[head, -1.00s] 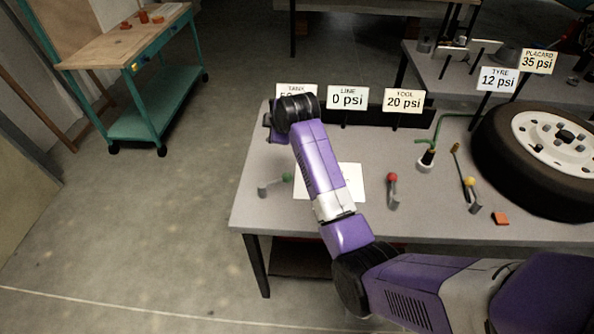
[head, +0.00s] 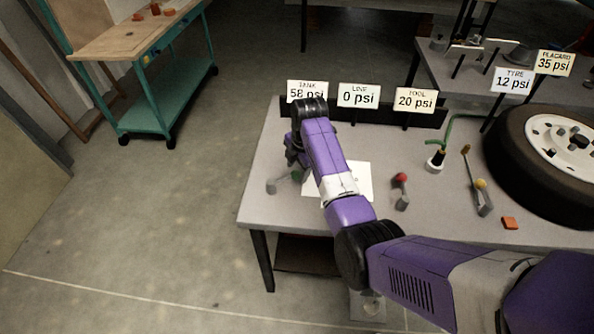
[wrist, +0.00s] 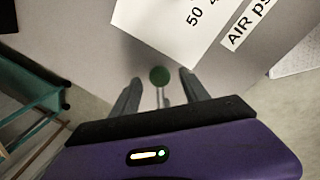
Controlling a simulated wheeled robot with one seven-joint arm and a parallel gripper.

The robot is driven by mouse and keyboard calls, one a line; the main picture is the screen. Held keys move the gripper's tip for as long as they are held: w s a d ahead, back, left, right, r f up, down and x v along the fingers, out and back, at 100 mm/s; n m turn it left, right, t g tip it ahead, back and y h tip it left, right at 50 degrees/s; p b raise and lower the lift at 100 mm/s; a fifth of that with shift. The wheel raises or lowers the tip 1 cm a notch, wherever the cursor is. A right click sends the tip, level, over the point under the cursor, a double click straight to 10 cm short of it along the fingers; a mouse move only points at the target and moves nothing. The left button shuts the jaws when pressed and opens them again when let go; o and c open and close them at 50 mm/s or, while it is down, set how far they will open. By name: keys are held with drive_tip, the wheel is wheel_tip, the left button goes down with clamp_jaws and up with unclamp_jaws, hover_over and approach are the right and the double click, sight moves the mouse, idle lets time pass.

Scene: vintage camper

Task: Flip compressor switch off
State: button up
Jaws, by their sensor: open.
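A green-knobbed lever (head: 274,186) stands near the left end of the grey workbench (head: 262,207). In the wrist view the green knob (wrist: 159,75) is between and just past the tips of my open gripper (wrist: 160,82), with a gap on each side. My gripper (head: 293,158) is partly hidden behind my arm in the head view. A red-knobbed lever (head: 401,190) and a yellow-knobbed lever (head: 482,196) stand farther right. I see no label saying which is the compressor switch.
Signs read TANK 58 psi (head: 307,91), LINE 0 psi (head: 359,96) and TOOL 20 psi (head: 415,101). A white printed sheet (head: 364,180) lies beside the green lever. A tyre (head: 510,150) fills the bench's right end. Open floor lies left.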

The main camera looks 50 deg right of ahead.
drive_tip(key=shift+w+f, duration=0.2)
drive_tip(key=shift+f, duration=0.7)
drive_tip(key=shift+c, duration=0.4)
clamp_jaws()
idle(0.5)
